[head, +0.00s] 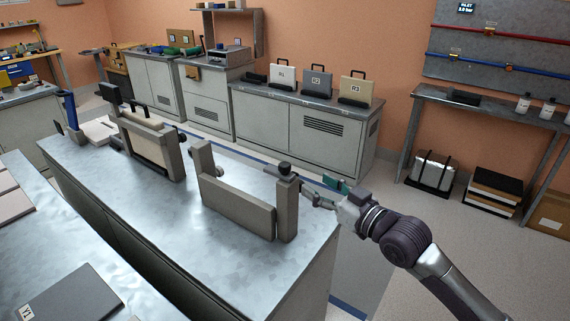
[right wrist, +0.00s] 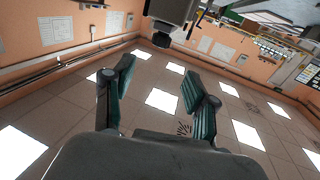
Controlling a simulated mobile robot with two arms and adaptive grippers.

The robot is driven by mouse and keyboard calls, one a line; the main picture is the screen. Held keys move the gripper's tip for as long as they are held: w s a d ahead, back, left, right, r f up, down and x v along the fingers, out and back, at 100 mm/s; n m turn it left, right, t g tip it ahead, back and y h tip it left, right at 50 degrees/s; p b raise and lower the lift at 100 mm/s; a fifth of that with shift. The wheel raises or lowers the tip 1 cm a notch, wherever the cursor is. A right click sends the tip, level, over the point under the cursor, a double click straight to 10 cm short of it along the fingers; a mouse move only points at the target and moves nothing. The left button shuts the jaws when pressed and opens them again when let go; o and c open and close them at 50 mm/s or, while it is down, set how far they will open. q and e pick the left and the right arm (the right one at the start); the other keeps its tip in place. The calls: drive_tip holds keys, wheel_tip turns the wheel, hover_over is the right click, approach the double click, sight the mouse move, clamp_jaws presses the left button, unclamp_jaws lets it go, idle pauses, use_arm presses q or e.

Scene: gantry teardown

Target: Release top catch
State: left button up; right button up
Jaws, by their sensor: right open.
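A grey U-shaped frame (head: 238,206) stands on the metal bench. A small dark catch (head: 285,168) sits on top of its right post (head: 288,205). My right gripper (head: 303,184) comes in from the right at about the height of the post top, close beside the catch. Whether a finger touches it I cannot tell. In the right wrist view the two green-padded fingers (right wrist: 157,70) are spread with nothing between them. A dark block (right wrist: 172,12) on a grey piece shows beyond the fingertips, at the top edge; it may be the catch. My left gripper is out of view.
A second frame holding a beige panel (head: 147,143) stands further left on the bench (head: 190,245). A blue-handled item (head: 69,108) is at its far end. Cases labelled R1 (head: 283,76), R2 (head: 316,84) and R3 (head: 355,90) stand on the back cabinet.

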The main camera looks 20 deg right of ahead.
sight(289, 166)
drive_tip(key=p+x, duration=0.1)
drive_tip(key=x, duration=1)
drive_tip(key=shift+w, duration=0.2)
drive_tip(key=shift+w+a, duration=0.25)
drive_tip(key=shift+w, duration=0.25)
clamp_jaws()
